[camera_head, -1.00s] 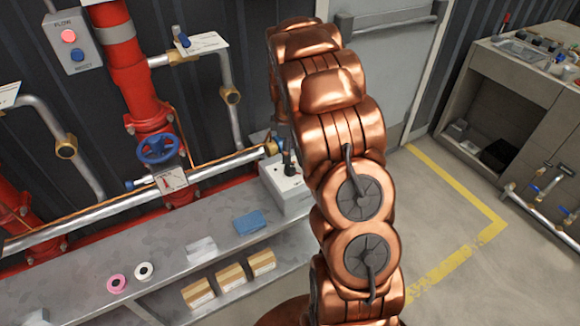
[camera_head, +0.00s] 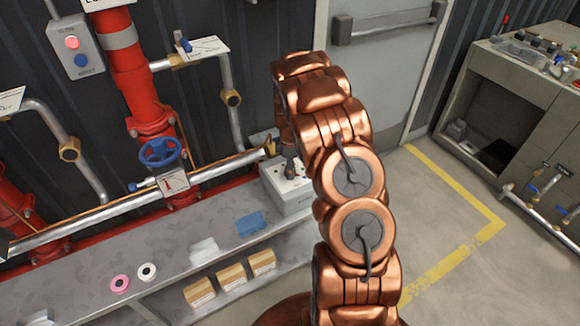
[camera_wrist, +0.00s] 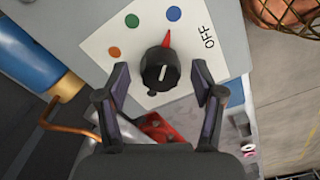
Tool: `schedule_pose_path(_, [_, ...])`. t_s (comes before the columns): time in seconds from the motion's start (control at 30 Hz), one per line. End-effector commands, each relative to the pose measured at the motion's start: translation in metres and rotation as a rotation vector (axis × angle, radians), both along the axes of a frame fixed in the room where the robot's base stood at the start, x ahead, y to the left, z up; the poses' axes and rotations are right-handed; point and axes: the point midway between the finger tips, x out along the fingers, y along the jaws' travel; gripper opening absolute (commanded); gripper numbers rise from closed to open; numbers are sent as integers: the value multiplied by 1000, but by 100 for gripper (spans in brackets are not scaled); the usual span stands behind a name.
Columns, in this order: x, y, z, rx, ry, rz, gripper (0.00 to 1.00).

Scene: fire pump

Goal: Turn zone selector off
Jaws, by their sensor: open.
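The zone selector is a black knob (camera_wrist: 160,68) with a white line and a red pointer (camera_wrist: 167,38) on a pale panel (camera_wrist: 130,35). The pointer aims near the blue dot, away from the printed OFF mark (camera_wrist: 208,38) to the right. My gripper (camera_wrist: 160,75) is open in the wrist view, with one finger on each side of the knob. I cannot tell whether either finger touches it. In the head view my gripper (camera_head: 290,168) reaches down to the grey selector box (camera_head: 290,199) on the bench, and the knob is hidden.
A silver pipe (camera_head: 110,208) with a blue handwheel (camera_head: 159,152) above it runs left of the box. The grey bench (camera_head: 185,235) holds a blue item (camera_head: 250,223) and two rolls. Open floor with a yellow line (camera_head: 455,185) lies right.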

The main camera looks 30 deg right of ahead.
Motion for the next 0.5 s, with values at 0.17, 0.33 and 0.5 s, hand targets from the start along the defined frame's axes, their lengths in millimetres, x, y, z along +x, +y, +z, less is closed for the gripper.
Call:
schedule_pose_path(0.17, [-1, 0, -7, 2, 2, 0, 67])
schedule_pose_path(0.33, [-1, 0, -7, 1, 2, -1, 67])
schedule_pose_path(0.5, [-1, 0, -7, 1, 2, -1, 51])
